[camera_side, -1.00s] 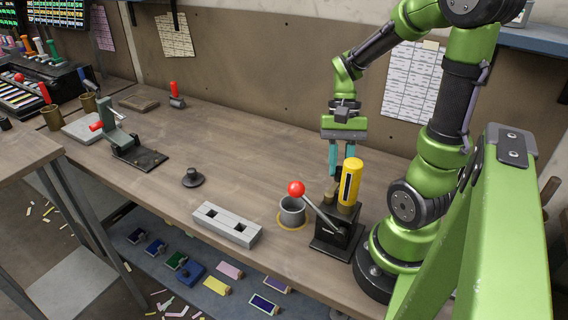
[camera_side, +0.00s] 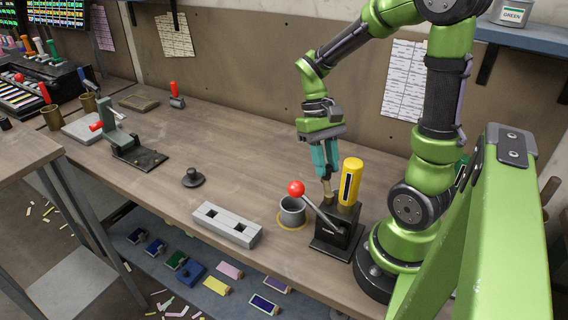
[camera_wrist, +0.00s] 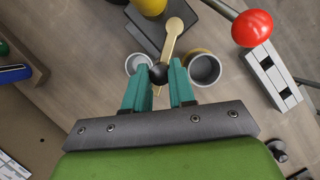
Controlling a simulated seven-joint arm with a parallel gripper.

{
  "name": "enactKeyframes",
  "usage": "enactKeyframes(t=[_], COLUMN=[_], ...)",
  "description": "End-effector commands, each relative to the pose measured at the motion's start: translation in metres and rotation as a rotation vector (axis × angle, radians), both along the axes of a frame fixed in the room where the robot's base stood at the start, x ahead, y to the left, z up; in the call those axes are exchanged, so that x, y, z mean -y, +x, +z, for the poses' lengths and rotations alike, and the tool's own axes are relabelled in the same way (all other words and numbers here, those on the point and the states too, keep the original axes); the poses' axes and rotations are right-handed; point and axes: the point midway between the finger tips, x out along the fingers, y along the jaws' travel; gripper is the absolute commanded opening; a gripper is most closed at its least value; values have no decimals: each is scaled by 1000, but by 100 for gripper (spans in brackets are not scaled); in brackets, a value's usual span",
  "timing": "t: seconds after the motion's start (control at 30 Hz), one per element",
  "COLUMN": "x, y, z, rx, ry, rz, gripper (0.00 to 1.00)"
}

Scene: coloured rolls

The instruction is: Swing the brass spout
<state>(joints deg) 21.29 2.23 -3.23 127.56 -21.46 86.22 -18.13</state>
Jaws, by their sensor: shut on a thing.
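The brass spout (camera_wrist: 172,38) runs from the black dispenser base (camera_side: 337,236) to a black ball knob (camera_wrist: 158,73). My gripper (camera_wrist: 158,82) is shut on that knob, with one teal finger on either side of it. In the side view my gripper (camera_side: 327,174) is tilted, just left of the yellow cylinder (camera_side: 350,182), and only a short piece of the spout shows below the fingers. A grey cup (camera_side: 292,211) stands on an orange ring left of the base. In the wrist view the spout's knob lies between this cup (camera_wrist: 205,68) and a second round cup or ring (camera_wrist: 138,65).
A lever with a red ball (camera_side: 296,188) rises from the base, near the grey cup. A pale block with two square holes (camera_side: 227,225) and a black knob-like piece (camera_side: 193,178) lie to the left.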

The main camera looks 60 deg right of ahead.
Motion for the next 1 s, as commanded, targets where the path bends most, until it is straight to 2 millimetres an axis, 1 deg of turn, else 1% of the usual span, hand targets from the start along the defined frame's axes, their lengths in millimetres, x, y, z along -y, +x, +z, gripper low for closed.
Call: enactKeyframes(t=[0.23,0.63,0.67,0.8,1.0], x=[-1,-1,-1,-2,-2], y=[4,4,4,4,3], z=[1,1,1,1,0], rx=[3,4,4,3,2], ry=[-2,-3,-3,-2,-1], rz=[54,60,60,60,60], gripper=[0,0,29,50,50])
